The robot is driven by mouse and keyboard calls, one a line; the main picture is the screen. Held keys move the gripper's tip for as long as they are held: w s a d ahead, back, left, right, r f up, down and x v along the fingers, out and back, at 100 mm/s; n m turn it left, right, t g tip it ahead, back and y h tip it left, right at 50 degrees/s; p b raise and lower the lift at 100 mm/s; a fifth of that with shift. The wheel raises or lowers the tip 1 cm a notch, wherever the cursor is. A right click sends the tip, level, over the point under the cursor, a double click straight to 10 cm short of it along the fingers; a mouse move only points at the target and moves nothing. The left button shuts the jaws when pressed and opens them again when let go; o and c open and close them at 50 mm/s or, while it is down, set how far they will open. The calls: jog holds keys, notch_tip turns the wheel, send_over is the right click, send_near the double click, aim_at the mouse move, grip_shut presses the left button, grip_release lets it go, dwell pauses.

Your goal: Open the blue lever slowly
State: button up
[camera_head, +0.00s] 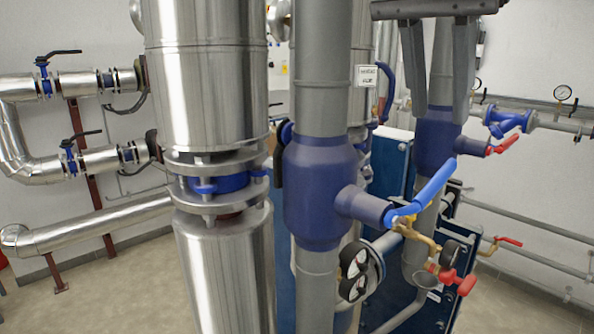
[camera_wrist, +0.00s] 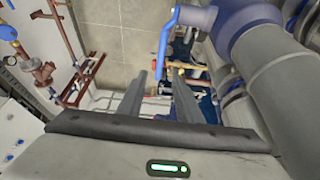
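The blue lever (camera_head: 424,190) sits on the stub of a dark blue valve body (camera_head: 318,195) on a grey vertical pipe. It slants up to the right from its pivot. In the wrist view the lever (camera_wrist: 165,42) shows at upper centre, beside the blue valve body (camera_wrist: 245,18). My gripper (camera_head: 437,112) hangs fingers down above the lever in the head view. In the wrist view my gripper (camera_wrist: 158,74) has its two fingers apart with nothing between them. The lever lies beyond the fingertips, and no contact shows.
A brass fitting with a red handle (camera_head: 452,278) and black gauges (camera_head: 354,259) are below the lever. A second blue valve body (camera_head: 437,146) stands behind my gripper. A large steel pipe (camera_head: 208,80) stands left. Floor (camera_wrist: 105,45) shows between pipes.

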aim_at(440, 173)
jog(key=b+x, duration=0.2)
jog(key=x, duration=1)
jog(key=shift+f, duration=0.25)
grip_shut()
